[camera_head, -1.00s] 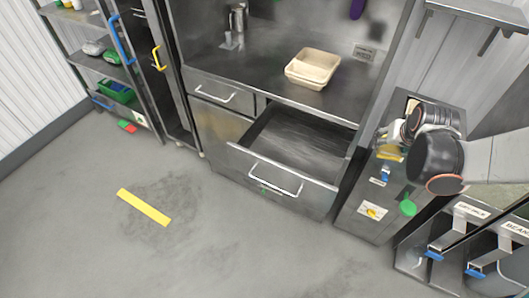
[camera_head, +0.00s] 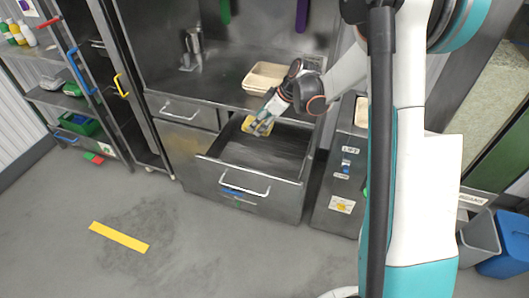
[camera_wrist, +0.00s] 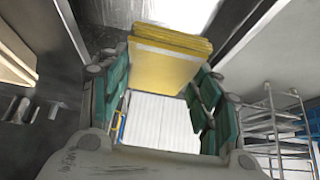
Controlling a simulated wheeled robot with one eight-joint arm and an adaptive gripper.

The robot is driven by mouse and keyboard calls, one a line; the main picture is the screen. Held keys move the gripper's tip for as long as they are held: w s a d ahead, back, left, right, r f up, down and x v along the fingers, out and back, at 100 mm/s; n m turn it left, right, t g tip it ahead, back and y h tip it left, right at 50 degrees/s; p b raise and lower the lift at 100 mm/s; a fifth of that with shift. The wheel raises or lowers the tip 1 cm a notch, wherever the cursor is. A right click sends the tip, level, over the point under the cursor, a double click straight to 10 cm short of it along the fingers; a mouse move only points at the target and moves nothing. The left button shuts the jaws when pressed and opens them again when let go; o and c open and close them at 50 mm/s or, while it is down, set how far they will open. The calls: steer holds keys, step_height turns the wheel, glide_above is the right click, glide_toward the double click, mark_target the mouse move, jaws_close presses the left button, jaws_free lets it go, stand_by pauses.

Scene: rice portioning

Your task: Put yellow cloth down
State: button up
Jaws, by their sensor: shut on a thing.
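The yellow cloth (camera_wrist: 165,62) is a folded stack, held between the two green fingers of my gripper (camera_wrist: 160,95) in the wrist view. In the head view the cloth (camera_head: 249,124) shows small at the tips of my gripper (camera_head: 262,123), over the back left part of the open drawer (camera_head: 262,160). The gripper is shut on the cloth. I cannot tell whether the cloth touches the drawer's back edge or the floor of the drawer.
The drawer sticks out under a steel counter (camera_head: 212,84). A beige tray (camera_head: 262,78) stands on the counter just above the gripper. A steel cabinet (camera_head: 338,190) stands right of the drawer. A shelf rack (camera_head: 62,98) is at the left.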

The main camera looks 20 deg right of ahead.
step_height(320, 180, down, 20)
steer(key=b, duration=0.5)
steer(key=shift+r+b, duration=0.1)
steer(key=shift+b, duration=0.2)
steer(key=o, duration=1)
steer(key=shift+c, duration=0.2)
steer(key=shift+r, duration=0.1)
steer(key=p+v, duration=0.3)
steer(key=v, duration=0.9)
steer(key=shift+w, duration=0.15)
